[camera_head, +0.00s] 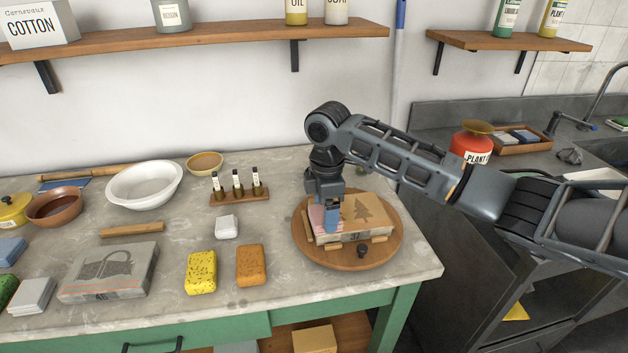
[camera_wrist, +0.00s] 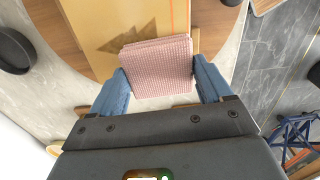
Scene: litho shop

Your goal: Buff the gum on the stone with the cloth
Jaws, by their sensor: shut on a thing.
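My gripper (camera_head: 328,212) points down over the left part of the stone (camera_head: 362,212), a block with a tan top and a dark tree drawing. In the wrist view, my gripper (camera_wrist: 160,84) has its blue fingers shut on a folded pink waffle cloth (camera_wrist: 160,66). The cloth (camera_head: 316,217) lies over the tan face of the stone (camera_wrist: 104,20) at one end; whether it presses on it I cannot tell. The stone rests on a round wooden board (camera_head: 389,243), propped by small wooden blocks. The fingers hide part of the cloth and stone in the head view.
A dark knob (camera_head: 361,252) sits at the board's front. Left of it are an orange sponge (camera_head: 251,265), a yellow sponge (camera_head: 201,272), a white block (camera_head: 227,227), a bottle rack (camera_head: 239,197) and another stone (camera_head: 108,272). A sink counter (camera_head: 440,115) lies right.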

